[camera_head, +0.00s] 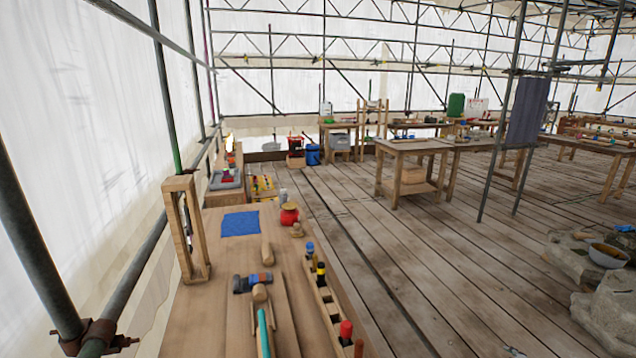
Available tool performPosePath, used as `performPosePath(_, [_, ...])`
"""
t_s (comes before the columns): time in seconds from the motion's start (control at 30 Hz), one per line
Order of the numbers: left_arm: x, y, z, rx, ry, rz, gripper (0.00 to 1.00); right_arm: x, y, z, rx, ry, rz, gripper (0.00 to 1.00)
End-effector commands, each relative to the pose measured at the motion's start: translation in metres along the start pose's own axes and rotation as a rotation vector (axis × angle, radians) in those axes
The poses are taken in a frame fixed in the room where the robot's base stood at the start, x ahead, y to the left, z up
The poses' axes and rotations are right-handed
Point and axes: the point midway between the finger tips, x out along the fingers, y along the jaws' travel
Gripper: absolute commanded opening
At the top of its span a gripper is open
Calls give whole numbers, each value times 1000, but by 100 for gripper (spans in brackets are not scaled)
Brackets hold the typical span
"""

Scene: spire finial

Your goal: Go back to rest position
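Neither of my grippers and neither of my arms shows in the head view. The task names no object. A wooden workbench (200,310) runs forward from the bottom of the picture, left of the middle. On it lie a blue cloth (240,223), a red pot (289,215), a blue and dark tool (252,283) and a teal-handled tool (264,332). A wooden rack (322,297) with several coloured-topped pieces runs along its right side.
An upright wooden frame (186,228) stands at the bench's left edge. Scaffold poles (38,262) close off the left. Plank floor (420,265) is open right of the bench. Another table (413,146) stands farther back, and stone blocks (606,312) lie at lower right.

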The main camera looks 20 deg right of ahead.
Motion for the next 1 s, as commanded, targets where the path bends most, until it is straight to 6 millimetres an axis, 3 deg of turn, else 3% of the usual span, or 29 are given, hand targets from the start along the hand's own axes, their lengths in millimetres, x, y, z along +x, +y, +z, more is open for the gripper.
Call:
performPosePath(0.03, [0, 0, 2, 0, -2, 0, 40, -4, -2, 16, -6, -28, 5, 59])
performPosePath(0.6, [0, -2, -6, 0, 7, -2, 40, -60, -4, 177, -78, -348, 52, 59])
performPosePath(1.0, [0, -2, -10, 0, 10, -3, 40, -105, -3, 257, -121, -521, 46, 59])
